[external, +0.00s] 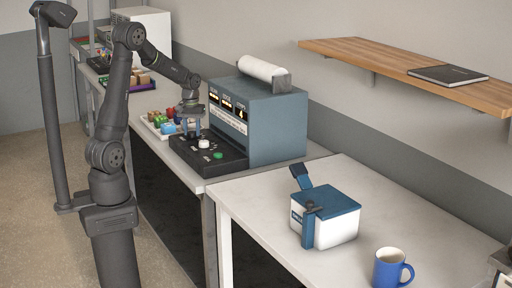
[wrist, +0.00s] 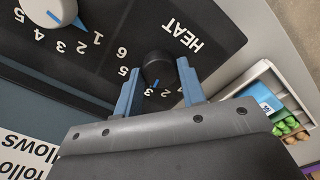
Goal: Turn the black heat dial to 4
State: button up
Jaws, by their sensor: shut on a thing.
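The black heat dial (wrist: 158,66) sits on the black panel beside the word HEAT in the wrist view. My gripper (wrist: 158,77) has one blue finger on each side of the dial and is shut on it. A small blue mark at the dial's lower edge points close to the printed 3. The 5 and 6 show to the left of the dial, and the 4 appears hidden by the left finger. In the external view my gripper (external: 189,127) is down over the far part of the control panel (external: 225,162), and it hides the black dial there.
A white dial (wrist: 48,10) with its own numbers is nearby on the panel; it also shows in the external view (external: 204,143), near a green button (external: 218,155). The blue-grey machine (external: 275,125) rises behind the panel. A tray (wrist: 262,98) of coloured items lies alongside.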

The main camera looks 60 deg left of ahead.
aim_at(192, 132)
jog(key=shift+m, duration=2.7)
jog(key=o, duration=1)
notch_tip(192, 132, up, 18)
jog(key=shift+f, duration=0.25)
jog(key=shift+f, duration=0.15)
notch_tip(192, 132, down, 17)
jog(key=shift+f, duration=0.15)
